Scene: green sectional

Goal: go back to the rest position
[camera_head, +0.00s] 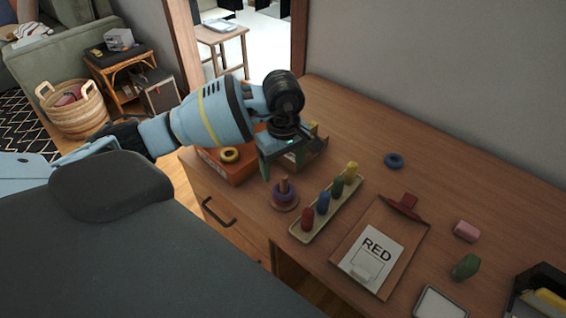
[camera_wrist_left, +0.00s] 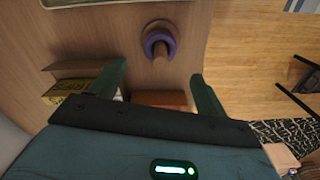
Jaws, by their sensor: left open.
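My left gripper (camera_head: 284,158) is over the left part of the wooden desk (camera_head: 345,115), with its fingers pointing down. It is open, and nothing shows between its fingers. In the left wrist view the two green fingers (camera_wrist_left: 158,76) are spread wide. A ring peg (camera_head: 283,189) with a purple ring stands on the desk just in front of the gripper. The purple ring (camera_wrist_left: 160,42) shows beyond the fingertips in the wrist view. My right gripper is not in view.
An orange box (camera_head: 228,166) with a yellow ring (camera_head: 229,155) lies left of the gripper. A tray of colored pegs (camera_head: 309,238), a clipboard marked RED (camera_head: 397,272), a blue ring (camera_head: 394,160), a pink block (camera_head: 467,231) and a green object (camera_head: 465,267) lie to the right.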

